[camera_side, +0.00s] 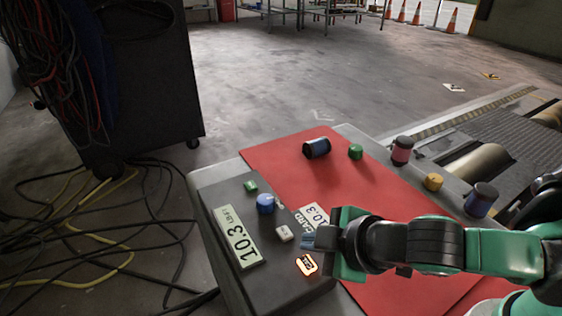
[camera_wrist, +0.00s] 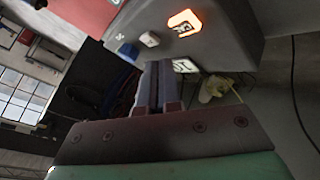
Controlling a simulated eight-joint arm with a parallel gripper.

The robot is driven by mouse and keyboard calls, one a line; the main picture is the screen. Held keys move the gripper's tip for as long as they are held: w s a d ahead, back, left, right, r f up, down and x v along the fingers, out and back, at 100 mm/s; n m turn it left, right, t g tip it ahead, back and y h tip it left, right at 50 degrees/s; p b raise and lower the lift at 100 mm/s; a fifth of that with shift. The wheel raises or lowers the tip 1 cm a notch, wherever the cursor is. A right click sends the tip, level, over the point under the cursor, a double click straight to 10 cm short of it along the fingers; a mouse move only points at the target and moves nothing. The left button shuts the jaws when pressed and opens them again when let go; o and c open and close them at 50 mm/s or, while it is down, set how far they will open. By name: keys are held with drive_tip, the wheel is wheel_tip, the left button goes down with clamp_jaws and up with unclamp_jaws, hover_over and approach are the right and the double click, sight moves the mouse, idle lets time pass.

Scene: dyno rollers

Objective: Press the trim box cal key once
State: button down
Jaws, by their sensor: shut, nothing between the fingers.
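The trim box (camera_side: 245,235) is a dark grey box at the left end of the bench. I cannot read which key is cal. My gripper (camera_side: 308,239) is shut and empty, with its tips close to the white and orange keys in the side view. In the wrist view the orange key (camera_wrist: 184,22) and white key (camera_wrist: 149,39) lie beyond the fingertips. Contact is not visible.
A red mat (camera_side: 290,165) covers the bench, with a white card (camera_side: 312,216) beside the box. A dark blue cylinder (camera_side: 317,148) and a green one (camera_side: 355,152) lie on it. Cables cover the floor at left.

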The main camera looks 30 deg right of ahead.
sight(315, 265)
drive_tip(key=shift+r, duration=1.65)
drive_tip(key=shift+w+d+m, duration=0.15)
drive_tip(key=shift+d+m, duration=0.15)
drive_tip(key=shift+d, duration=0.1)
drive_tip(key=w+d+r+m+g+h, duration=0.1)
drive_tip(key=d+r+m+h, duration=0.1)
drive_tip(key=d+m, duration=0.8)
drive_tip(key=d, duration=0.4)
drive_tip(key=shift+w+d+m+g, duration=0.25)
drive_tip(key=shift+w+m+g, duration=0.1)
drive_tip(key=shift+m+g, duration=0.05)
drive_tip(key=shift+r, duration=0.1)
